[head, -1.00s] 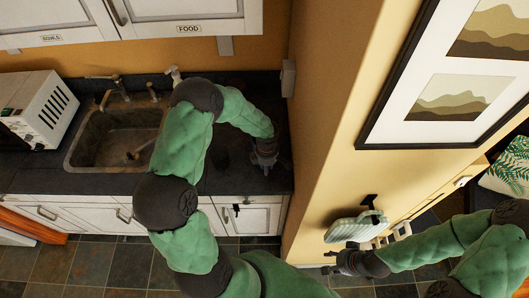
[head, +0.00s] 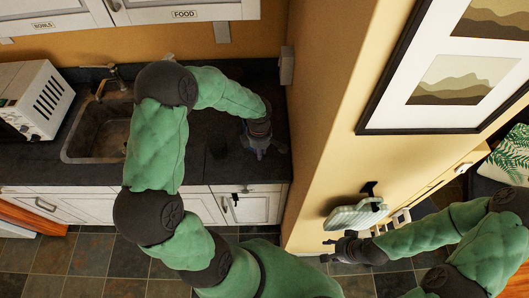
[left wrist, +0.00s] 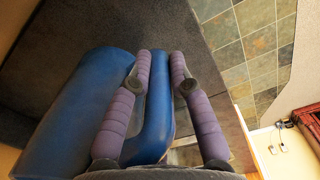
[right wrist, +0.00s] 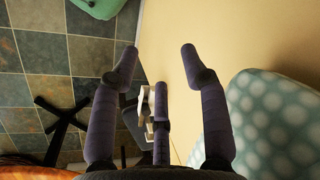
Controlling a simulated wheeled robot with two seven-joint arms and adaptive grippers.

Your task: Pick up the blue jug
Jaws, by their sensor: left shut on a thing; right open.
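The blue jug (left wrist: 75,115) fills the left and middle of the left wrist view, close to my left gripper. Its looped handle (left wrist: 157,120) runs between the two purple fingers. My left gripper (left wrist: 159,66) is shut on this handle. In the head view, my left gripper (head: 264,150) is over the right end of the dark counter, and I cannot make out the jug there. Whether the jug touches the counter cannot be told. My right gripper (right wrist: 158,60) is open and empty; in the head view (head: 328,250) it is low beside the yellow wall.
The dark counter (head: 85,172) holds a sink (head: 105,138) and a white microwave (head: 35,100). A yellow wall (head: 320,130) closes the counter's right end. A pale green bag-like thing (head: 355,216) hangs near my right gripper. Wall cupboards (head: 165,12) overhang the back.

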